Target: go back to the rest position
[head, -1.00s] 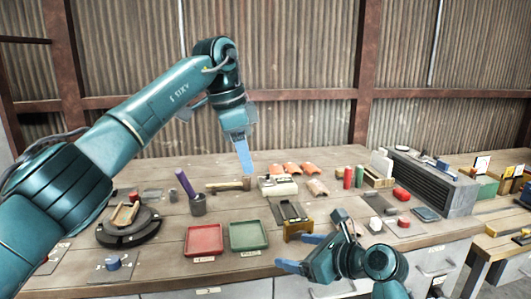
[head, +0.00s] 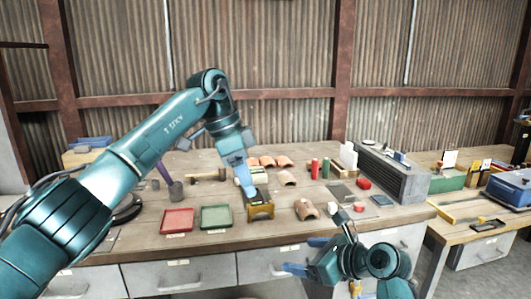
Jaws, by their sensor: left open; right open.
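My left gripper (head: 238,172) reaches in from the left, over the middle of the workbench (head: 160,245). Its blue fingers point down and look empty. They overlap the back of a small yellow-brown stand (head: 261,211) in the picture; I cannot tell how far above it they are. My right gripper (head: 308,256) is low in front of the bench's front edge, its blue fingers apart and pointing left, with nothing between them.
A red tray (head: 177,221) and a green tray (head: 216,217) lie near the front edge. A dark ribbed unit (head: 392,172) stands at the right. My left arm hides part of the bench's left side.

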